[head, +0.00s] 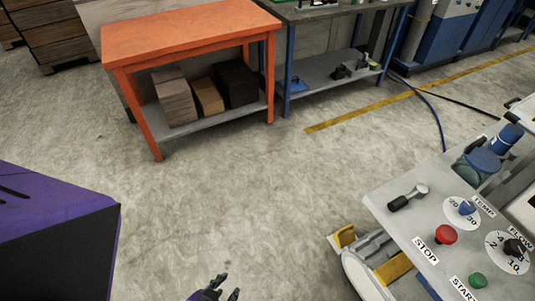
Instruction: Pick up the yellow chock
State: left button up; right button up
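A yellow piece (345,237) shows at the lower middle right, low beside the grey and white base of a machine. A second yellow patch (393,268) shows under the edge of the control panel. I cannot tell for sure which of these is the chock, as the machine hides part of the area. My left gripper (228,287) is at the bottom edge, partly cut off. Its dark fingertips look apart, with nothing seen between them. It is well left of the yellow pieces and not touching them. My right gripper is not in view.
A control panel (425,215) with a red STOP button (446,234) and knobs overhangs the lower right. An orange table (190,35) with boxes on its shelf and a blue-legged bench (335,70) stand behind. The concrete floor (250,190) between is clear.

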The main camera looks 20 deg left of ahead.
aim_at(346, 236)
jog(key=i+j, duration=0.2)
jog(key=i+j+z, duration=0.1)
jog(key=j, duration=0.35)
jog(key=i+j+z, duration=0.1)
jog(key=i+j, duration=0.3)
jog(key=j, duration=0.3)
jog(key=i+j+z, duration=0.1)
jog(key=j, duration=0.25)
jog(key=i, duration=0.1)
